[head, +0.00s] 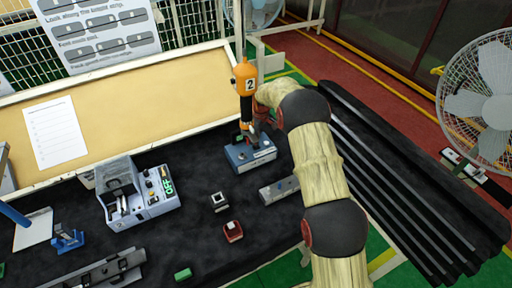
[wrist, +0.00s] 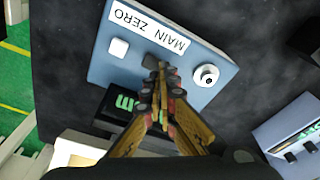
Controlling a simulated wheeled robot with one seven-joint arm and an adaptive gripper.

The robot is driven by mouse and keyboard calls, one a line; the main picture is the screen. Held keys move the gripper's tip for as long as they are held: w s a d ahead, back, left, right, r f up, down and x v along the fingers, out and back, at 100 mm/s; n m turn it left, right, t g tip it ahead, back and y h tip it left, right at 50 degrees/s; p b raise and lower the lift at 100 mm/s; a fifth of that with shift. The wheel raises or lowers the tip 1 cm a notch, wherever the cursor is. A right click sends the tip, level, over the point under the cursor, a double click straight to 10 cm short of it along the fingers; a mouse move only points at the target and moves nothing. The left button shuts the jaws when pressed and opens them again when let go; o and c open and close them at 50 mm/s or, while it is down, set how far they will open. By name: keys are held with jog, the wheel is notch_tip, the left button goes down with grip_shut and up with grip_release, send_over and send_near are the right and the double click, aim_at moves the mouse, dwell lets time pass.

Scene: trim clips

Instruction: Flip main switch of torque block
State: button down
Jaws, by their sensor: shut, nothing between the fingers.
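The torque block is a blue-grey box (head: 250,153) on the dark table in the head view. Its blue top panel (wrist: 215,50) fills the upper middle of the wrist view. A white label reading MAIN ZERO (wrist: 148,28) appears upside down there. The panel bears a white square button (wrist: 119,47), a round silver knob (wrist: 206,75) and a small dark switch-like part (wrist: 153,62). My gripper (wrist: 160,76) is shut and empty, its tips over the panel by that dark part. The tips hide part of it; contact and switch position cannot be told.
An orange tool marked 2 (head: 245,78) hangs above the block and partly blocks the head view of my gripper. A grey machine (head: 150,195) stands left. Small blocks (head: 219,201) and (head: 232,231) lie in front. A grey bar (head: 279,189) lies beside my arm.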

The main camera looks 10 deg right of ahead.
jog(key=shift+s+f+b, duration=0.1)
jog(key=shift+f+b, duration=0.5)
jog(key=shift+f, duration=0.5)
dwell(0.5)
jog(key=shift+r+p, duration=1.35)
jog(key=shift+r, duration=2.25)
jog(key=shift+f, duration=0.1)
